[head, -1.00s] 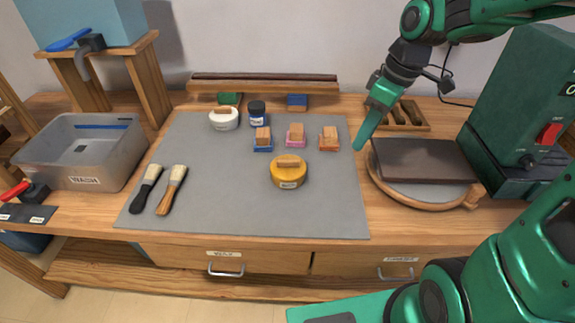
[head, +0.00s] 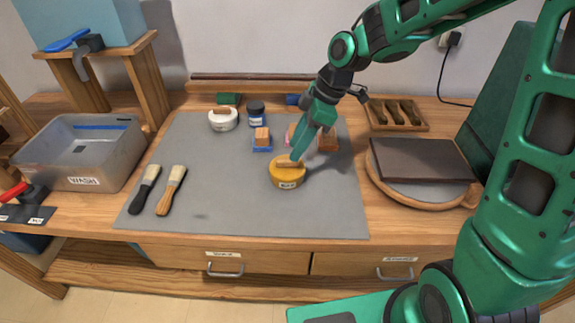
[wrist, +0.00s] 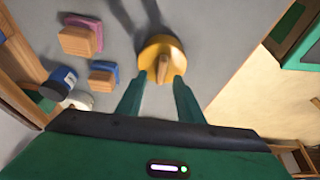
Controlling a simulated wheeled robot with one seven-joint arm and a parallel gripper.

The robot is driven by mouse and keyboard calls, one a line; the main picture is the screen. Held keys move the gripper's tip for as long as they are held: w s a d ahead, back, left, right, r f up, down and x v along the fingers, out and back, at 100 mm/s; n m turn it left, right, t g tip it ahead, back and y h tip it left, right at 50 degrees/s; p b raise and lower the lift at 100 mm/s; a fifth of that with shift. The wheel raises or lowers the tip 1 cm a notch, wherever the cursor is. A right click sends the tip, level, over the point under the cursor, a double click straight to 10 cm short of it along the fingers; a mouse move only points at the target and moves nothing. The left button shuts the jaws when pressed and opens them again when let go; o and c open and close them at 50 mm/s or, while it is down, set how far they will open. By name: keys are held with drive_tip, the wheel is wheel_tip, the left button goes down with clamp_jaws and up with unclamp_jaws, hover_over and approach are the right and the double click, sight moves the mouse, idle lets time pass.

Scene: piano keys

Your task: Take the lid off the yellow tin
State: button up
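The yellow tin (head: 287,177) stands upright on the grey mat, its lid on, with a wooden bar handle (head: 289,163) across the top. It also shows in the wrist view (wrist: 158,47), with its handle (wrist: 162,69) pointing toward my gripper. My gripper (head: 297,157) is just above and behind the tin in the head view. In the wrist view its two fingers (wrist: 159,78) are apart, with the near end of the handle showing between their tips. I cannot tell whether either finger touches it.
The grey mat (head: 235,210) is clear in front of the tin. Small wood-topped blocks, including one on blue (head: 262,139), stand behind it. A round board (head: 420,191) is at right.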

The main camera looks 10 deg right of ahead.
sight(287, 165)
drive_tip(key=x, duration=0.4)
drive_tip(key=shift+a, duration=0.2)
clamp_jaws()
